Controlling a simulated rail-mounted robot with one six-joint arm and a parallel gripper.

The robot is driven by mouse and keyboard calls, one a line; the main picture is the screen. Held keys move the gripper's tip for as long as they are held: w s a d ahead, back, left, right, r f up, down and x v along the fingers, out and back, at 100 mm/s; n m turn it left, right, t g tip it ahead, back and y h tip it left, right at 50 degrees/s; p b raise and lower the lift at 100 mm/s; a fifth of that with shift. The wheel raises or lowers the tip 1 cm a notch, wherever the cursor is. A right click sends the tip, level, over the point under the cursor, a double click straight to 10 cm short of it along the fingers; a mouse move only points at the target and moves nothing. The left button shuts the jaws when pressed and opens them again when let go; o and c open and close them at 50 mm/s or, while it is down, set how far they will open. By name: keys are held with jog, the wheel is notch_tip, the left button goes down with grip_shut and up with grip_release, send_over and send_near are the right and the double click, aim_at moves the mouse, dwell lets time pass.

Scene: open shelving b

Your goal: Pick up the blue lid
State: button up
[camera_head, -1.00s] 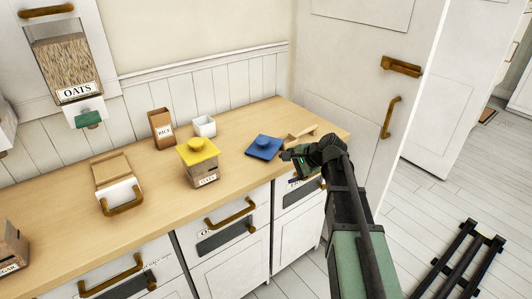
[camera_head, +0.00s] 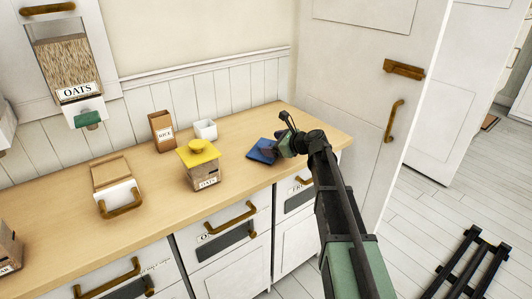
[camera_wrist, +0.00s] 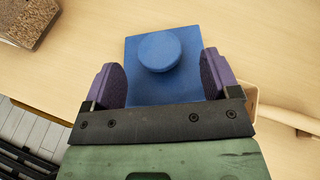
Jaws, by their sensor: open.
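The blue lid (camera_wrist: 139,73) is a flat square with a round knob (camera_wrist: 159,50) on top. It lies on the wooden counter, and in the head view the blue lid (camera_head: 257,151) is partly hidden by my gripper (camera_head: 279,150). In the wrist view my gripper (camera_wrist: 164,82) is open, with one purple finger pad on each side of the lid's near part. The knob sits between and slightly beyond the pads, and nothing is gripped. I cannot tell how high the fingertips are above the counter.
A glass oats container with a yellow lid (camera_head: 200,155) stands left of the blue lid. A white cup (camera_head: 206,129) and a rice box (camera_head: 162,133) stand behind it. A wooden scoop-like object (camera_wrist: 270,112) lies close to the right finger. The counter beyond the lid is clear.

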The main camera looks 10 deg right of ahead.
aim_at(266, 144)
jog(key=b+x, duration=0.1)
jog(key=x, duration=0.3)
jog(key=shift+w+a+f, duration=0.1)
jog(key=shift+a+f, duration=0.05)
